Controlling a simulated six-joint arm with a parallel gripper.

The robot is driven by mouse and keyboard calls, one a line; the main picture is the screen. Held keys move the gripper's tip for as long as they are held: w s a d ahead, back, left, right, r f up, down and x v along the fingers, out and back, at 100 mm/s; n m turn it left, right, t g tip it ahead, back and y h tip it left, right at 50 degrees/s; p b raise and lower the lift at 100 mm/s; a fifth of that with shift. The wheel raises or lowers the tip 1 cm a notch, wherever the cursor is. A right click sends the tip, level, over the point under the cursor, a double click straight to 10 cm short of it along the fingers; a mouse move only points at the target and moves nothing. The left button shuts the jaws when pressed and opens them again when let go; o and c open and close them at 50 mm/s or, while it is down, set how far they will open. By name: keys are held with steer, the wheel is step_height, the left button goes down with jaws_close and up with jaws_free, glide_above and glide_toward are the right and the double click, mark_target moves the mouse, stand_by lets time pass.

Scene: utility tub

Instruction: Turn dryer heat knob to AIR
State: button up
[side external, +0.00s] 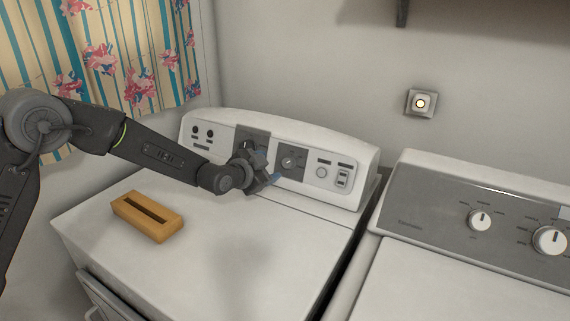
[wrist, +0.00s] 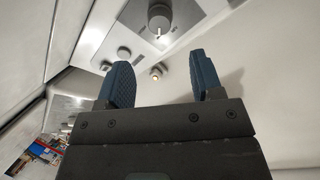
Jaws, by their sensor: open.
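The white dryer (side external: 295,222) stands at the left, with a curved control panel along its back. One dial (side external: 288,161) sits on a dark plate at mid-panel; another dark plate (side external: 254,135) to its left is partly hidden by my gripper. I cannot tell which carries the heat knob, and no label is readable. My gripper (side external: 268,171) is just in front of the panel, its blue fingers apart and empty.
A tan box with a slot (side external: 148,217) lies on the dryer top. A second machine (side external: 430,210) with a grey panel stands at the right, across a narrow gap. A lit wall button (side external: 420,103) and a flowered curtain (side external: 125,50) are behind. The front dryer top is clear.

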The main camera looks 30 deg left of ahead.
mark_target(286, 163)
steer(key=x, duration=0.9)
steer(key=shift+w+f, duration=0.1)
steer(key=shift+w, duration=0.05)
steer(key=shift+c, duration=0.3)
steer(key=c, duration=0.9)
steer(key=shift+o, duration=0.2)
steer(key=shift+n, duration=2.3)
steer(key=o, duration=0.9)
steer(key=v, duration=1.4)
steer(key=shift+d+f, duration=0.1)
